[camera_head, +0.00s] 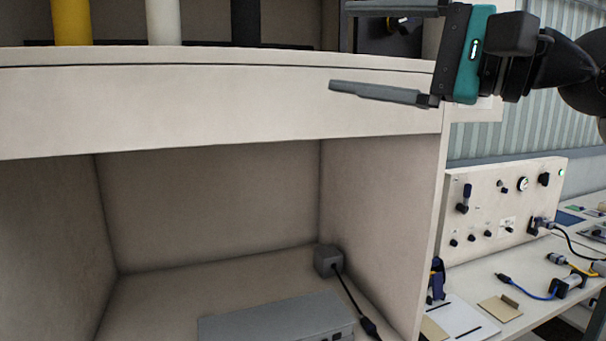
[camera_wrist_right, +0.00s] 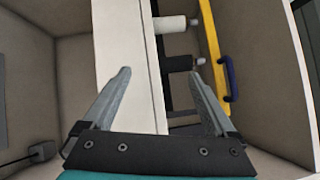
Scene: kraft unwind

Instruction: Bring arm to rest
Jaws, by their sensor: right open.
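My right gripper (camera_head: 385,50) is open and empty in the head view, at the upper right in front of the beige cabinet's upper edge. Its arm comes in from the right. In the right wrist view the two fingers of my right gripper (camera_wrist_right: 163,95) stand wide apart, with the pale shelf board (camera_wrist_right: 125,60) showing between them. Nothing is held. My left gripper is in neither view.
The cabinet's lower compartment holds a grey box (camera_head: 275,325) and a small grey block (camera_head: 328,261) with a black cable. Yellow (camera_head: 71,22), white (camera_head: 163,22) and black cylinders stand above the board. A control panel (camera_head: 505,205) and bench are at right.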

